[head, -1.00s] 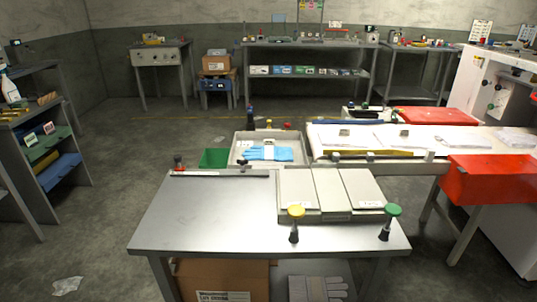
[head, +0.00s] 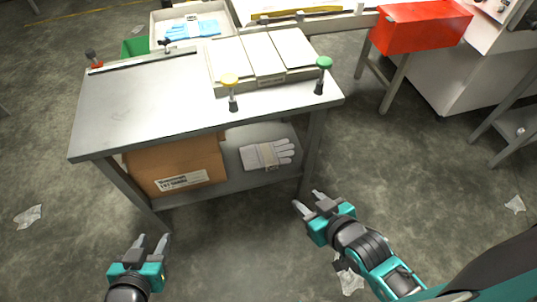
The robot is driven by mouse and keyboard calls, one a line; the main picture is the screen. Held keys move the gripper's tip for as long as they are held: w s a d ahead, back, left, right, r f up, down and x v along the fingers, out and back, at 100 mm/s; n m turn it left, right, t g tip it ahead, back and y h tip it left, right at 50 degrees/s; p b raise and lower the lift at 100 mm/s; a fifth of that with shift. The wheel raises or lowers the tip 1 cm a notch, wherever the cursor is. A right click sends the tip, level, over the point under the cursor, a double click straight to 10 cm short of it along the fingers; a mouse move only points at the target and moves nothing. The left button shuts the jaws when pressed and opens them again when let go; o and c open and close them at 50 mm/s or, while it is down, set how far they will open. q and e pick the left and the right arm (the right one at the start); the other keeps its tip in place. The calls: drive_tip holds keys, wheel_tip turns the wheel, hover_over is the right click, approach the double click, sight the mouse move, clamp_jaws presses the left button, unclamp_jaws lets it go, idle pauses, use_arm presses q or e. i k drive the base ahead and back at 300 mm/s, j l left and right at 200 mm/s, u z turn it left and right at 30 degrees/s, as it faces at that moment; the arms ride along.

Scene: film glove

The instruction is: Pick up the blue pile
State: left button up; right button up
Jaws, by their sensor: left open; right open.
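The blue pile (head: 193,30), which looks like flat blue gloves, lies in a pale tray (head: 226,17) behind the metal table (head: 135,103). A small white label lies beside it, and a dark knob on the table stands in front of its left part. My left gripper (head: 152,240) is open and empty, low at the bottom left in front of the table. My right gripper (head: 307,201) is open and empty, near the table's front right leg. Both grippers are far from the blue pile, with the table between.
A red bin (head: 420,27) is at right.

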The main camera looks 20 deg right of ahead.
sight(193, 28)
drive_tip(key=i+j+u, duration=0.1)
drive_tip(key=j+u, duration=0.25)
drive_tip(key=i+j+u, duration=0.15)
drive_tip(key=j+u, duration=0.15)
drive_tip(key=j, duration=0.15)
drive_tip(key=i+j+u, duration=0.15)
drive_tip(key=j+u, duration=0.2)
drive_tip(key=i+j+u, duration=0.2)
drive_tip(key=j+u, duration=0.15)
drive_tip(key=i+j+u, duration=0.55)
drive_tip(key=i, duration=0.3)
drive_tip(key=i+z, duration=0.45)
drive_tip(key=i+j+z, duration=0.3)
drive_tip(key=i+z, duration=0.15)
drive_tip(key=i, duration=0.15)
drive_tip(key=i+l+z, duration=0.1)
drive_tip(key=i+z, duration=0.35)
drive_tip(key=i+j+z, duration=0.1)
drive_tip(key=i+z, duration=0.35)
drive_tip(key=i, duration=0.2)
drive_tip(key=i+z, duration=0.4)
drive_tip(key=i, duration=0.2)
drive_tip(key=i+z, duration=0.45)
drive_tip(key=i+j, duration=0.05)
drive_tip(key=i, duration=0.05)
